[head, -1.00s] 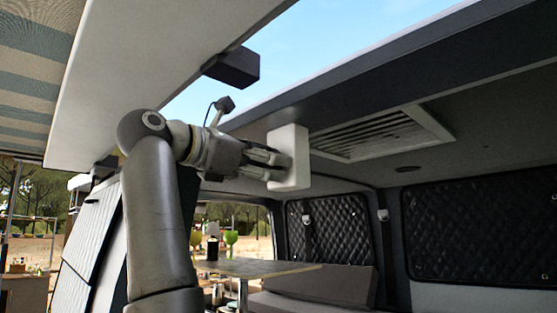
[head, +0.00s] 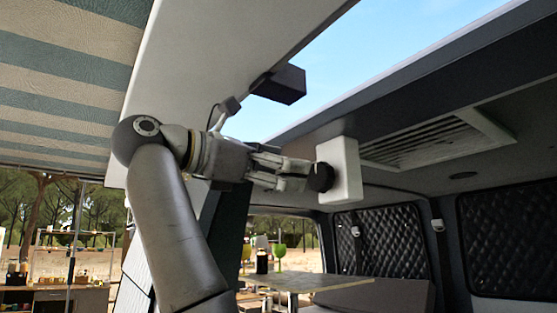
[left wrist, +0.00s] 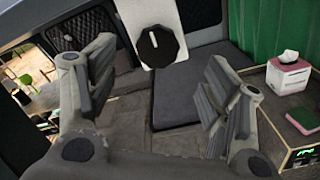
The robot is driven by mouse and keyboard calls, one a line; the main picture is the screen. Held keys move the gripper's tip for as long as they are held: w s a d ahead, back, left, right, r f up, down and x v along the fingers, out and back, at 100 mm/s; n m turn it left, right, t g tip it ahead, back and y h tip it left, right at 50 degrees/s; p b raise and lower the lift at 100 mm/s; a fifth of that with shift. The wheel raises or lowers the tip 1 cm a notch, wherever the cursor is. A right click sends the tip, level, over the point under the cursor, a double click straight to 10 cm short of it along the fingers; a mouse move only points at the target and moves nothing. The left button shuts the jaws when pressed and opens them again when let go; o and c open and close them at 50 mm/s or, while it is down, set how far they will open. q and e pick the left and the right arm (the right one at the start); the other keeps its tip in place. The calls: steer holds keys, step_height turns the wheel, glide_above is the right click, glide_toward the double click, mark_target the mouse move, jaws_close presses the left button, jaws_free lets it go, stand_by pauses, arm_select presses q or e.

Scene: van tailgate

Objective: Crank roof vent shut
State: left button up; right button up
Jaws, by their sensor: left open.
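The roof vent (head: 425,142) is a slatted panel in a pale frame on the van ceiling; I cannot tell whether its slats are shut. A white box (head: 347,168) hangs beside it and carries a round black knob (head: 320,177). In the left wrist view the knob (left wrist: 158,46) shows a white pointer line and sits on the white box (left wrist: 150,15). My left gripper (head: 305,178) is beside the knob, its fingertips close to it. In the left wrist view my gripper (left wrist: 155,92) is open and empty, with the knob ahead between its spread fingers. Contact is not visible.
A dark block (head: 280,84) hangs under the raised tailgate (head: 200,60), above my forearm. A table (head: 305,281) stands below. In the left wrist view a tissue box (left wrist: 289,75) and a sponge (left wrist: 304,121) lie on a cabinet at the right.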

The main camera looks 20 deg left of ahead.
arm_select(q)
steer(key=shift+v, duration=1.85)
